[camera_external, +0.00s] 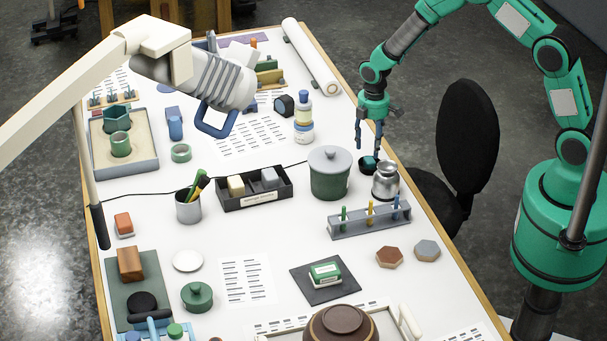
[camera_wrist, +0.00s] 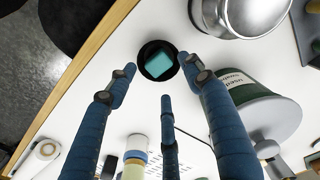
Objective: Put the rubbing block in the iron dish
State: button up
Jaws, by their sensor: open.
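A small teal block (camera_wrist: 158,63), which I take as the rubbing block, lies inside a round black dish (camera_wrist: 142,55), the likely iron dish, in the wrist view. In the external view the dark dish (camera_external: 363,167) sits on the table between the green lidded pot and the metal jar, with the teal block (camera_external: 370,161) partly hidden by my fingers. My gripper (camera_external: 369,150) points down just above the dish. In the wrist view my gripper's (camera_wrist: 160,78) blue fingers are spread around the dish, apart from the block, with nothing between them.
The green lidded pot (camera_external: 330,180) stands close on the left and the metal jar (camera_external: 386,181) close on the right. A test tube rack (camera_external: 369,222) is in front. A white bottle (camera_external: 303,112) stands behind. The table edge (camera_external: 347,85) is near on the right.

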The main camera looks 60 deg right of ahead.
jog(key=shift+r+p, duration=0.35)
jog(key=shift+r, duration=1.15)
jog(key=shift+r, duration=0.15)
notch_tip(320, 180, up, 12)
jog(key=m+t+b, duration=0.1)
jog(key=m+b, duration=0.1)
jog(key=b, duration=0.4)
send_over(370, 160)
jog(key=s+a, duration=0.3)
jog(key=s, duration=0.1)
jog(key=s+a+r+m+t+b, duration=0.25)
jog(key=s+r+b, duration=0.25)
jog(key=s+r, duration=0.4)
jog(key=s+a+m+b, duration=0.1)
jog(key=s+b, duration=0.2)
jog(key=s, duration=0.5)
jog(key=s+a+m+t+b, duration=0.1)
jog(key=s+b, duration=0.3)
jog(key=s, duration=0.5)
jog(key=s+a+m+t+b, duration=0.1)
jog(key=s+a+m+b, duration=0.1)
jog(key=s, duration=0.7)
jog(key=shift+r+b, duration=0.2)
jog(key=shift+b, duration=0.45)
jog(key=shift+m, duration=0.25)
